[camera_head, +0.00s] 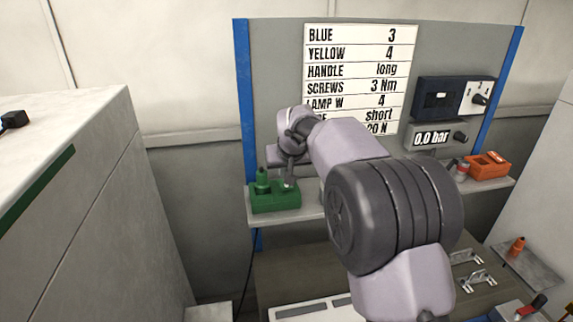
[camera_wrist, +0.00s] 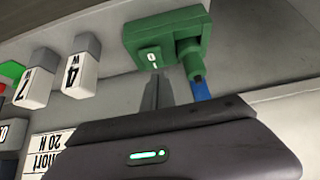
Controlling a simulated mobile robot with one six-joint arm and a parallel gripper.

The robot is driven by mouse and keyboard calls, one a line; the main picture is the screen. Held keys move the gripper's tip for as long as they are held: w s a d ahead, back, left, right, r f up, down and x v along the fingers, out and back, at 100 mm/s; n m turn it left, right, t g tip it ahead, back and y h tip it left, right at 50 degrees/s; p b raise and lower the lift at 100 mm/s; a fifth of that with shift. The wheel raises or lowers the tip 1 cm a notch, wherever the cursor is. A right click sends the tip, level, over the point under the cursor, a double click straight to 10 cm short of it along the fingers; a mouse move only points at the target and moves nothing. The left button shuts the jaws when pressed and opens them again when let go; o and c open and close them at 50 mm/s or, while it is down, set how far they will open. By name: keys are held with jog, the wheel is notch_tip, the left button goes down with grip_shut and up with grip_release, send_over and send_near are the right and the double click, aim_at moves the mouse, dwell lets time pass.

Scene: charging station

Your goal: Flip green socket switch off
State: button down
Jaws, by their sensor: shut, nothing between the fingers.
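The green socket (camera_head: 272,203) sits at the left end of the grey shelf in the head view, with a green plug (camera_head: 263,180) upright in it. In the wrist view the socket (camera_wrist: 168,27) is at the top, with its plug (camera_wrist: 191,57) on the right. Its green rocker switch (camera_wrist: 150,58), marked "0" and "-", faces my gripper. My gripper (camera_wrist: 156,76) is shut and empty, its fingertips just in front of the switch. I cannot tell whether they touch it. In the head view my gripper (camera_head: 288,184) is beside the plug, partly hidden by my arm.
Two grey-white blocks marked "4 W" (camera_wrist: 82,72) and "7" (camera_wrist: 36,86) stand beside the socket. An orange box (camera_head: 488,165) is at the shelf's right end. A sign board (camera_head: 358,70) and a "0.0 bar" gauge (camera_head: 433,138) are on the back panel.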

aim_at(284, 188)
jog(key=shift+s+d+f+b, duration=0.1)
jog(key=shift+s+f+b, duration=0.1)
jog(key=shift+f, duration=0.75)
jog(key=shift+s+f+b, duration=0.1)
jog(key=shift+f+b, duration=0.1)
jog(key=shift+f, duration=0.75)
jog(key=f+b, duration=0.1)
jog(key=b, duration=0.3)
jog(key=shift+s+f+t, duration=0.1)
jog(key=shift+f+t, duration=0.2)
jog(key=shift+f, duration=0.05)
jog(key=b, duration=0.2)
jog(key=shift+s+f+t+b, duration=0.1)
jog(key=shift+f+t+b, duration=0.2)
jog(key=shift+f+b, duration=0.1)
jog(key=shift+s+r+b, duration=0.15)
jog(key=shift+r+b, duration=0.1)
jog(key=shift+b, duration=0.2)
jog(key=shift+r+p, duration=1.05)
jog(key=shift+r, duration=0.15)
